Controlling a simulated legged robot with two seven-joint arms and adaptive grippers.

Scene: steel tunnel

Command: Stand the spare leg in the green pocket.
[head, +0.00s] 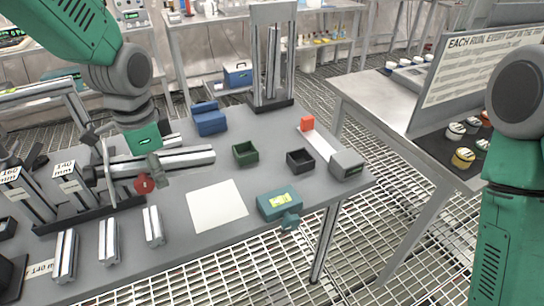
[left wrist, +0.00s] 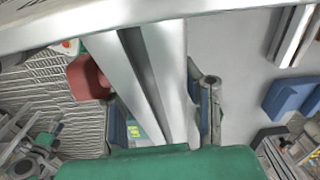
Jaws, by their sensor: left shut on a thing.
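My left gripper (head: 150,167) is shut on a long silver slotted leg (head: 190,157), which lies level, not upright, over the left part of the table. In the left wrist view the leg (left wrist: 150,80) runs between the fingers. A red round part (head: 144,184) shows just below the gripper; what it belongs to is unclear. The green pocket (head: 245,153) is a small open-topped square box on the table, right of the leg's right end, and looks empty. My right arm is at the right edge, with its gripper out of view.
A black open box (head: 300,160) stands right of the green pocket. A blue box (head: 209,120) is behind. A white sheet (head: 217,206) and a teal device (head: 278,203) lie in front. A tall frame (head: 272,100) rises at the back.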

